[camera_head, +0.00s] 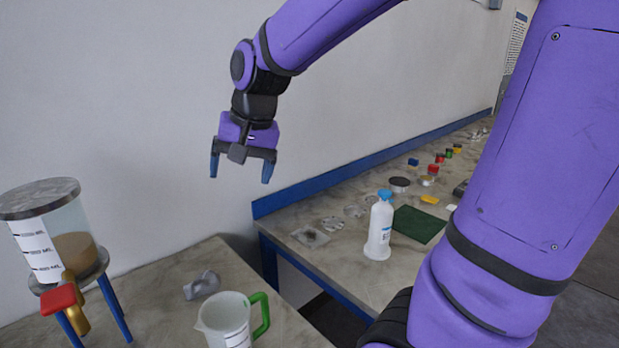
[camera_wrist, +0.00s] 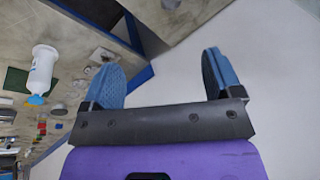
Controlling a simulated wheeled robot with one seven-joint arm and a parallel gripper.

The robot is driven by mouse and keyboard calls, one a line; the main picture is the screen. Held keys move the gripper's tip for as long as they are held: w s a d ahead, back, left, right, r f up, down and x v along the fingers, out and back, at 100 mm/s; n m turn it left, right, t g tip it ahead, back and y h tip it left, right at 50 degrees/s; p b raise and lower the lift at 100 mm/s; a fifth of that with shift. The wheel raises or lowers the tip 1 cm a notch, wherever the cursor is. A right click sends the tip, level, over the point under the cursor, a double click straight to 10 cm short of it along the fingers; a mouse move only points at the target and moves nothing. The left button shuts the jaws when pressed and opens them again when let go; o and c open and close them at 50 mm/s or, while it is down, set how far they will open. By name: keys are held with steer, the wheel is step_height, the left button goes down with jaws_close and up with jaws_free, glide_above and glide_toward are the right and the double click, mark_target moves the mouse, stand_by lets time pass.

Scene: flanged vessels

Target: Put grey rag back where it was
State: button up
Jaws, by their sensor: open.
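A small crumpled grey thing, which looks like the grey rag (camera_head: 202,286), lies on the near bench between the vessel and the white jug. My gripper (camera_head: 240,177) hangs in the air in front of the wall, well above the benches, with its blue fingers pointing down. It is open and empty. The wrist view also shows the two fingers (camera_wrist: 164,75) wide apart with nothing between them. A flat greyish patch with a dark stain (camera_head: 311,237) lies at the near corner of the far bench; I cannot tell what it is.
The white jug (camera_head: 228,322) with a green handle stands on the near bench (camera_head: 165,305). The vessel (camera_head: 58,235) on blue legs, with a red-handled valve, is at left. The far bench holds a white bottle (camera_head: 379,228), a green cloth (camera_head: 418,224) and several small parts. A gap separates the benches.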

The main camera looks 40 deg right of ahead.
steer(key=s+d+r+n+t, duration=0.1)
steer(key=s+n, duration=0.2)
steer(key=s, duration=0.5)
steer(key=s+d+r+n+t+h, duration=0.1)
steer(key=s+n, duration=0.1)
steer(key=s, duration=0.6)
steer(key=shift+r+n+h, duration=0.3)
steer(key=shift+r+n, duration=0.1)
steer(key=shift+w, duration=0.1)
